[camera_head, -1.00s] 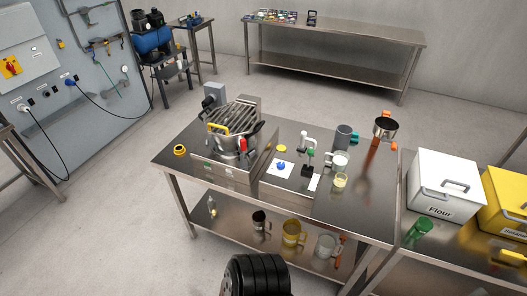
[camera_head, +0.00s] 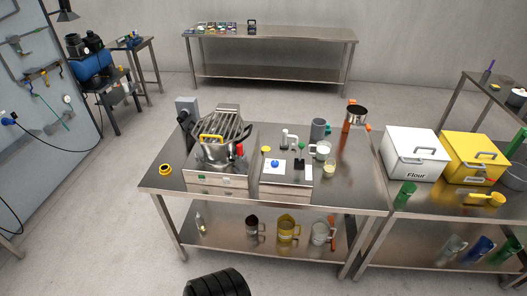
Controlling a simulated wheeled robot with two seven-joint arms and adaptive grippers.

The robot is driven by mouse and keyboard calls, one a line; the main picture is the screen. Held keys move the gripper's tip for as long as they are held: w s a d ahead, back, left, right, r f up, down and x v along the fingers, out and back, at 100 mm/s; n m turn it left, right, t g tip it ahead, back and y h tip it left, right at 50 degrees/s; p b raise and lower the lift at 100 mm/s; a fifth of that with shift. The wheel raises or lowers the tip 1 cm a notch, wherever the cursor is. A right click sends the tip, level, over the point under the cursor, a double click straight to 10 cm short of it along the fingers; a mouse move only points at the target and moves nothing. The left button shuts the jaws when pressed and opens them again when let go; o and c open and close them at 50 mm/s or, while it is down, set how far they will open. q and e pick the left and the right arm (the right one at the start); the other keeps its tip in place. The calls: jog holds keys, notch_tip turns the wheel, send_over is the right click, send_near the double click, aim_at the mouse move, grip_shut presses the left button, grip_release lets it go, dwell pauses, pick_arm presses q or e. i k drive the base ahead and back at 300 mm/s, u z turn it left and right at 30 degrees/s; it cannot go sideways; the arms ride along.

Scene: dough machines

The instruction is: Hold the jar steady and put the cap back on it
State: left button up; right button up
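I cannot tell for sure which thing is the jar or its cap. A clear container with pale contents (camera_head: 323,150) stands on the right half of the near steel table (camera_head: 350,190). A smaller clear cup with yellowish contents (camera_head: 329,171) stands in front of it. A small yellow and black round piece (camera_head: 165,170), perhaps a cap, lies at the table's left end. A small yellow disc (camera_head: 266,149) is near the middle. Neither of my grippers is in view.
A metal machine with a slatted guard (camera_head: 219,150) stands on the table's left half. White (camera_head: 415,145) and yellow (camera_head: 472,150) bins stand further right. Floor at the front left is clear.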

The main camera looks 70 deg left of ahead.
aim_at(329, 167)
jog(key=u, duration=2.35)
